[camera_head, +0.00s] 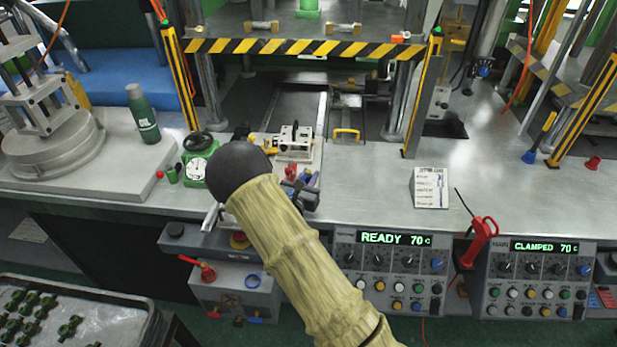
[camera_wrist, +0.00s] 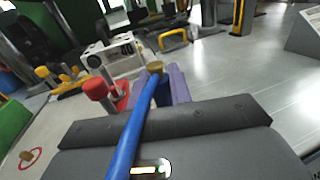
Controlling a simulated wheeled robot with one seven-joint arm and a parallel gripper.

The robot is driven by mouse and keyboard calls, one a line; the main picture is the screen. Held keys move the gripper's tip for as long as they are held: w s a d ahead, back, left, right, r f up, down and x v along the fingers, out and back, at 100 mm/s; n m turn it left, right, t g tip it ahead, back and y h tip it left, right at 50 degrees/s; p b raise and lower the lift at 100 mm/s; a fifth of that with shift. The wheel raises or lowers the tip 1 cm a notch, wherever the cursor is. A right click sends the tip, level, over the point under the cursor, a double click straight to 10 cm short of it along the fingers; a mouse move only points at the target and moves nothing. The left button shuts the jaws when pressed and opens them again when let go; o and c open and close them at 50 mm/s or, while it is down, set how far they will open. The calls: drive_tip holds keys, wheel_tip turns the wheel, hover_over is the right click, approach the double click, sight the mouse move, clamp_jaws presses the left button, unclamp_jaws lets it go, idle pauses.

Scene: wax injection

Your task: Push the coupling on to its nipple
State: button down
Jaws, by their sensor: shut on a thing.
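A blue hose (camera_wrist: 130,135) runs up through the wrist view to a brass-coloured coupling (camera_wrist: 155,67) at its far end. My gripper (camera_wrist: 154,86) is shut on the coupling's hose end, with purple finger pads beside it. In the head view my gripper (camera_head: 308,182) is partly hidden behind my pale-sleeved arm. A light metal block (camera_wrist: 113,53) with dark round holes stands just beyond the coupling; it also shows in the head view (camera_head: 296,143). The nipple cannot be made out clearly. Coupling and block look close, but I cannot tell whether they touch.
A red-capped part (camera_wrist: 95,89) stands left of the coupling. A yellow handle (camera_wrist: 173,40) lies behind it. A green gauge unit (camera_head: 196,168) stands to the left. The striped press frame (camera_head: 305,47) rises behind.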

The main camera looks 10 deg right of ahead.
drive_tip(key=shift+f, duration=0.1)
drive_tip(key=c, duration=1.2)
unclamp_jaws()
drive_tip(key=b+v, duration=0.2)
drive_tip(key=v, duration=1.5)
drive_tip(key=shift+s+a, duration=0.1)
drive_tip(key=shift+s, duration=0.1)
